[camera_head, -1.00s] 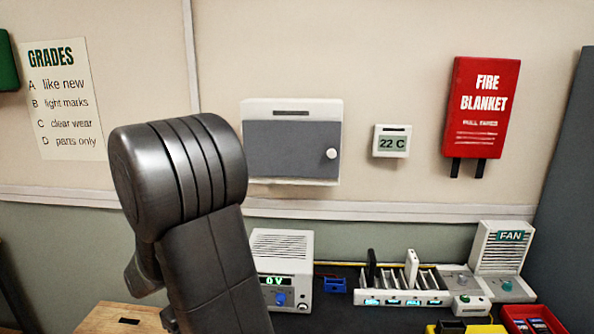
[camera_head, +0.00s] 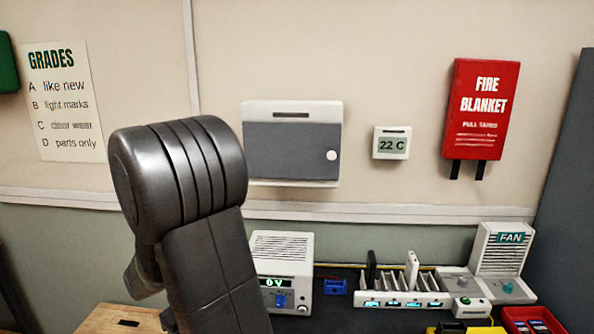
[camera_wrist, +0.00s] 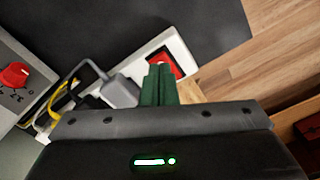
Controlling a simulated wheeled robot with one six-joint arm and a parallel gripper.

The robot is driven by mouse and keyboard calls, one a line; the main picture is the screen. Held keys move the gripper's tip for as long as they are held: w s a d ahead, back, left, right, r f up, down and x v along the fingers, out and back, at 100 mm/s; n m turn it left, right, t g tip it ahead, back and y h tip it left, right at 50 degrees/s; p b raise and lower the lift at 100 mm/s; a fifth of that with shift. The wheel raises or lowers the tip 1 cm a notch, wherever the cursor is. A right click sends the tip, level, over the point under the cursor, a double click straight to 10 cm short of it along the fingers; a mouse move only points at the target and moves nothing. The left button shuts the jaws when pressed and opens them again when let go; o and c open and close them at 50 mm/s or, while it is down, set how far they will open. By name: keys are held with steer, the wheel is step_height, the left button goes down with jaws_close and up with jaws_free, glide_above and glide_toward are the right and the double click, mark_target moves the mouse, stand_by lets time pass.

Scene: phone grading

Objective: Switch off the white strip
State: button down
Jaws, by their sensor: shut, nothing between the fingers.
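The white strip (camera_wrist: 182,51) lies diagonally across the upper middle of the wrist view. A red rocker switch (camera_wrist: 178,69) sits at its upper right end, partly hidden behind my fingers. A grey plug (camera_wrist: 120,92) with a grey cable is in the strip, left of the fingers. My gripper (camera_wrist: 161,72) has green fingers that are shut and empty. Their tips overlap the red switch in the picture; I cannot tell whether they touch it. I cannot tell which way the switch is set. The gripper does not show in the head view.
A unit with a red knob (camera_wrist: 14,75) and a yellow cable (camera_wrist: 58,98) lie to the left. A dark surface (camera_wrist: 205,22) borders the strip. In the head view, a power supply (camera_head: 281,254), a phone rack (camera_head: 405,297) and a fan (camera_head: 501,250) line the bench.

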steer(key=shift+f, duration=0.1)
stand_by(0.6)
steer(key=shift+f+b, duration=0.8)
steer(key=shift+f, duration=0.1)
steer(key=shift+r+p, duration=2.9)
steer(key=shift+r, duration=0.75)
steer(key=shift+f, duration=0.2)
step_height(320, 180, down, 7)
steer(key=b, duration=0.5)
steer(key=shift+b, duration=0.4)
steer(key=shift+r, duration=0.2)
steer(key=shift+r+p, duration=0.15)
steer(key=shift+p, duration=0.15)
